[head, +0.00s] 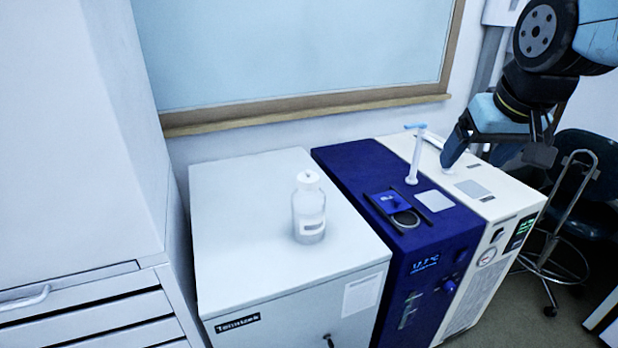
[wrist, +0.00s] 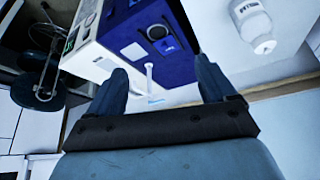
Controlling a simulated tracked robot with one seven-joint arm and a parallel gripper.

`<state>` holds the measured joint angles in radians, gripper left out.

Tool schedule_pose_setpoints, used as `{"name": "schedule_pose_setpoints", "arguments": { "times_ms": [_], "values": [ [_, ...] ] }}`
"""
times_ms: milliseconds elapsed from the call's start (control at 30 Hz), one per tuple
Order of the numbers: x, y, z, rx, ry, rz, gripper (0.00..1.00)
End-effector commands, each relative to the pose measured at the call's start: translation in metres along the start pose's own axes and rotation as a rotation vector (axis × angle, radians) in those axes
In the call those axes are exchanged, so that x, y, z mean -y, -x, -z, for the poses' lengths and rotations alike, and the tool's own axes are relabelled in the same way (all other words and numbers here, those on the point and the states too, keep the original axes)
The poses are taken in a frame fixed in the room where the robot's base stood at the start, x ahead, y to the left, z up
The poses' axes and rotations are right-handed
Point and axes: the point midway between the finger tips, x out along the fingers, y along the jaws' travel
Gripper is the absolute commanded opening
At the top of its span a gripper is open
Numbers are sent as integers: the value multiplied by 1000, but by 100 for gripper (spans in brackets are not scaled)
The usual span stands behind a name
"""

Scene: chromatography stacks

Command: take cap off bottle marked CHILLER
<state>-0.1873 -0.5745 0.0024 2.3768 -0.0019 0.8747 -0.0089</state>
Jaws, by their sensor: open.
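A clear bottle with a white label (head: 309,212) stands upright on the light grey unit at the centre of the head view. Its white cap (head: 308,180) is on top. The bottle (wrist: 249,19) also shows at the top right of the wrist view, with the cap (wrist: 264,46) pointing down in the picture. The label's writing is too small to read. My gripper (head: 474,158) is open and empty, well to the right of the bottle, above the cream unit. Its two fingers (wrist: 161,72) show spread in the wrist view.
The light grey unit (head: 235,225) has free room around the bottle. The dark blue unit (head: 349,165) has a white upright tube with a blue top (head: 414,152) and an open port. A window ledge (head: 300,115) runs behind. A chair (head: 575,180) stands at right.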

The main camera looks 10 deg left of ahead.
Motion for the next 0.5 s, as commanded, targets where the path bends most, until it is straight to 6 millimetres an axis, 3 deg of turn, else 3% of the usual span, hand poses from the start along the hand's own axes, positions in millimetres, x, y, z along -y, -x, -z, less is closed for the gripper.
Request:
{"name": "schedule_pose_setpoints", "arguments": {
  "times_ms": [33, 200, 333, 500],
  "values": [
    [17, -6, 17, 11, 47, 22, 84],
    [77, -23, 62, 31, 181, 85, 84],
    [130, -38, 87, 46, 280, 132, 84],
    [193, -54, 104, 60, 383, 181, 84]
  ]
}}
